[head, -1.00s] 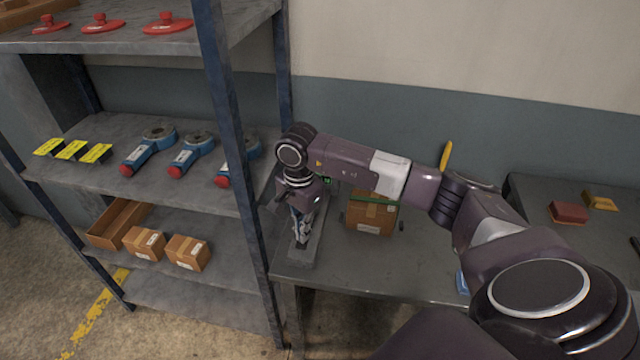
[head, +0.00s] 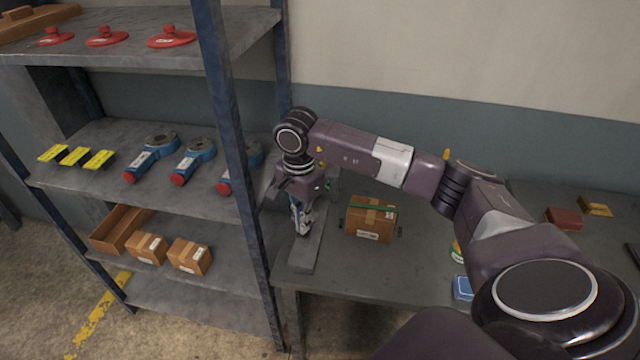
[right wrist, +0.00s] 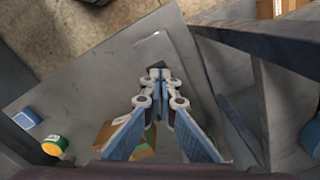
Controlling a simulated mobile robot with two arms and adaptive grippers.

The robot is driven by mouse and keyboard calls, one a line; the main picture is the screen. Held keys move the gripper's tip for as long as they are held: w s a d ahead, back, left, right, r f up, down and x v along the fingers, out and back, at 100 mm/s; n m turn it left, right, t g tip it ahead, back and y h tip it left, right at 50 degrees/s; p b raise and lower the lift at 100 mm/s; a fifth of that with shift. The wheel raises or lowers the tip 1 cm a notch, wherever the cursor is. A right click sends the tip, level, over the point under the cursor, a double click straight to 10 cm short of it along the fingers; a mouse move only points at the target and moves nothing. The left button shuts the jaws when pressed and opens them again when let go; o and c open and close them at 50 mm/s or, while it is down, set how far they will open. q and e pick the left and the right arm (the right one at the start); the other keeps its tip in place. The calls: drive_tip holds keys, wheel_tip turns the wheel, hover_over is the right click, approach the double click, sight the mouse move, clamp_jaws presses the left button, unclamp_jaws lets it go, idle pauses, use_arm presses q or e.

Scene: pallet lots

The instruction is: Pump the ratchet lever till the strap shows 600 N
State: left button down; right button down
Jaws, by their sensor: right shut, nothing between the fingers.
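A cardboard box (head: 369,222) with a green strap (head: 372,208) across its top stands on the grey table. No strap reading is legible. A yellow upright piece (head: 446,154) shows just above my right forearm; most of it is hidden, and I cannot tell whether it is the ratchet lever. My right gripper (head: 303,229) points down over a grey slab (head: 306,257) at the table's left end, left of the box. In the right wrist view its fingers (right wrist: 158,76) are together and empty, with part of the box (right wrist: 104,132) behind them. My left gripper is out of view.
A shelf rack with a blue post (head: 232,130) stands close on the left, holding blue tools (head: 193,160) and small cartons. A blue box (head: 462,288) and a green-yellow tin (right wrist: 55,145) are near my arm.

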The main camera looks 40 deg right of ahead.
drive_tip(key=shift+w+d+r+p, duration=0.1)
drive_tip(key=shift+r+p, duration=0.5)
drive_tip(key=shift+r, duration=0.8)
drive_tip(key=shift+d+r+p, duration=0.1)
drive_tip(key=shift+r+p, duration=0.45)
drive_tip(key=shift+r, duration=0.8)
drive_tip(key=m, duration=0.5)
drive_tip(key=shift+a+r+m, duration=0.1)
drive_tip(key=shift+r+m, duration=0.15)
drive_tip(key=shift+m, duration=0.15)
drive_tip(key=shift+f+m+b, duration=0.6)
drive_tip(key=shift+f+m, duration=0.25)
drive_tip(key=shift+m, duration=2.2)
drive_tip(key=shift+f+m+b, duration=0.65)
drive_tip(key=shift+f+m, duration=0.2)
drive_tip(key=shift+m, duration=2.25)
drive_tip(key=shift+f+m+b, duration=0.6)
drive_tip(key=shift+f+m, duration=0.25)
drive_tip(key=shift+m, duration=2.2)
